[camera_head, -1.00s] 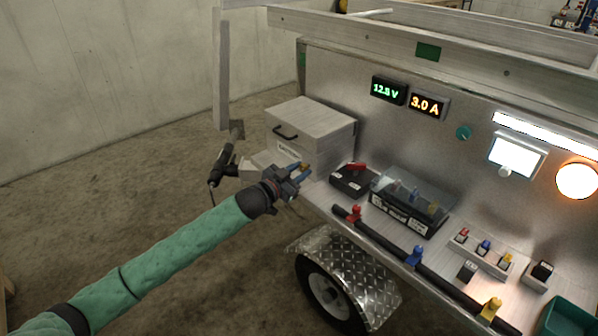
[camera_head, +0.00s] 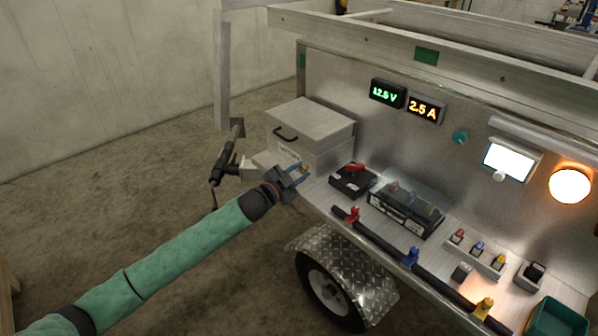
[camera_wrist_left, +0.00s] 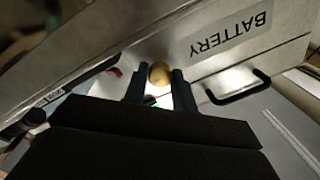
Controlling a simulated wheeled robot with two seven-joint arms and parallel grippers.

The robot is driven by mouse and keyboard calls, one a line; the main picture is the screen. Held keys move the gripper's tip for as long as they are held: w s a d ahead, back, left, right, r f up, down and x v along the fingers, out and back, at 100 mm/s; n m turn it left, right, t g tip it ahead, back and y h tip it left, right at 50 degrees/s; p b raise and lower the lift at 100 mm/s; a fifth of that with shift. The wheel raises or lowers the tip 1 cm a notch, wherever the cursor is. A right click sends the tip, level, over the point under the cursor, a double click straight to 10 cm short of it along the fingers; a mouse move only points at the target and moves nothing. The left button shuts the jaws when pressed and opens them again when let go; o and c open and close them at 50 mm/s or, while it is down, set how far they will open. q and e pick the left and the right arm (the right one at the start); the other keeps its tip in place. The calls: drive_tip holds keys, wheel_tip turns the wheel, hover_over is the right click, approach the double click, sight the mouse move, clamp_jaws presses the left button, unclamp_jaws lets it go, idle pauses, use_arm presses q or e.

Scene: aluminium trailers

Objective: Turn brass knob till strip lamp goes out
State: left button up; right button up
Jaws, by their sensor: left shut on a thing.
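The brass knob (camera_wrist_left: 159,73) shows as a round tip between my left fingers in the wrist view, in front of the white box labelled BATTERY (camera_wrist_left: 215,52). My left gripper (camera_head: 300,172) is shut on the knob at the near face of that box, and its fingers hide most of the knob in the head view. The strip lamp (camera_head: 541,133) on the upright panel is dark grey and unlit. My right gripper is not in view.
The square lamp (camera_head: 511,160) and round lamp (camera_head: 569,185) are lit. Displays read 12.5 V (camera_head: 387,94) and 2.5 A (camera_head: 425,108). A red-handled switch (camera_head: 352,180), a clear-covered block (camera_head: 407,205) and a black cable (camera_head: 385,243) lie right of the gripper.

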use_arm(q)
drive_tip(key=o, duration=1)
drive_tip(key=v, duration=0.8)
